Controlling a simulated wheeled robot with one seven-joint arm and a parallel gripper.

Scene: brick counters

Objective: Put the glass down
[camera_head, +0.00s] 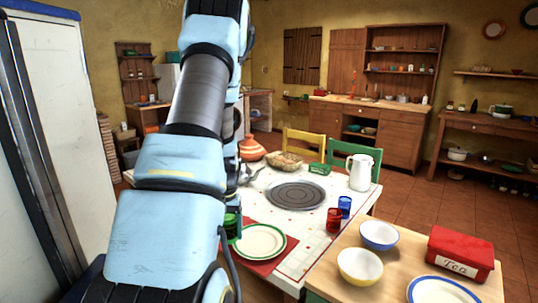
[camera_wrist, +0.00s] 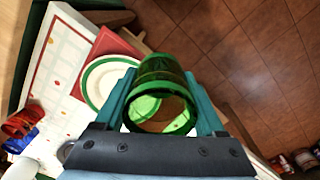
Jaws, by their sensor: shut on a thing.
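My gripper (camera_wrist: 161,76) is shut on a green see-through glass (camera_wrist: 163,68), with one teal finger on each side of it. In the wrist view I look into the glass's round opening, and part of the plate shows through it. In the head view, a sliver of the green glass (camera_head: 231,222) shows beside my arm, which hides my gripper. The white tiled table (camera_head: 309,246) lies below. The green-rimmed plate (camera_head: 260,241) on a red mat (camera_head: 258,266) is right beside the glass. I cannot tell whether the glass touches the table.
A red cup (camera_head: 334,219) and a blue cup (camera_head: 345,206) stand near the table's right edge. A grey round tray (camera_head: 297,194) and a white pitcher (camera_head: 359,172) are farther back. A wooden counter (camera_head: 327,289) with bowls is at front right. Tiled floor (camera_wrist: 255,60) shows past the table edge.

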